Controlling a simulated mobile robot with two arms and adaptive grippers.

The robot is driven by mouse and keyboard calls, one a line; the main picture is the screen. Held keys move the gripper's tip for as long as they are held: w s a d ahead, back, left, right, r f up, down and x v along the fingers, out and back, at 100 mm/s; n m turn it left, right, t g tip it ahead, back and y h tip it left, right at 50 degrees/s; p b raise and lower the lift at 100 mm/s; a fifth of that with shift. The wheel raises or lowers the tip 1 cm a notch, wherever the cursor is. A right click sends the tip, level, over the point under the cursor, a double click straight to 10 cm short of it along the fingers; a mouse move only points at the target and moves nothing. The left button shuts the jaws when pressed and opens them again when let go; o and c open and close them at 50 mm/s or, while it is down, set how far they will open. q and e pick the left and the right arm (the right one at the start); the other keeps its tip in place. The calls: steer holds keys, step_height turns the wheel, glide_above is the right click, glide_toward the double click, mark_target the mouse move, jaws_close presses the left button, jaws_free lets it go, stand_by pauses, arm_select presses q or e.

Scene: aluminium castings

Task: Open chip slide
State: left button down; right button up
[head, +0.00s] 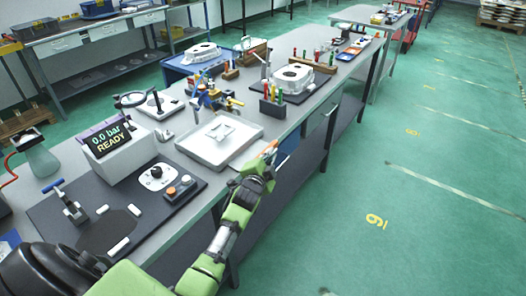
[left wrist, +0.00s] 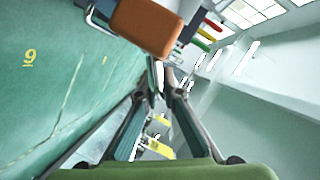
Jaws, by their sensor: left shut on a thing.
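My left gripper (head: 266,160) is at the front edge of the long bench, just right of the shallow grey tray (head: 185,152). Its fingers come together at an orange handle (head: 270,147), which looks like the chip slide's grip. In the left wrist view the orange-brown handle (left wrist: 146,24) sits on a grey metal bracket at the top. The converging fingertips (left wrist: 160,82) are just below it, and the exact contact is hidden. I cannot tell how far the slide is out. My right gripper is not in view.
A pen holder (head: 272,104) with coloured handles stands behind the gripper. A display box (head: 118,155) reads "0.0 bar READY". The green floor (head: 360,190) right of the bench is clear.

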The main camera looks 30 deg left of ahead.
arm_select(q)
steer(key=shift+a, duration=0.15)
steer(key=c, duration=2.2)
jaws_free()
steer(key=shift+s, duration=0.1)
steer(key=v, duration=1.2)
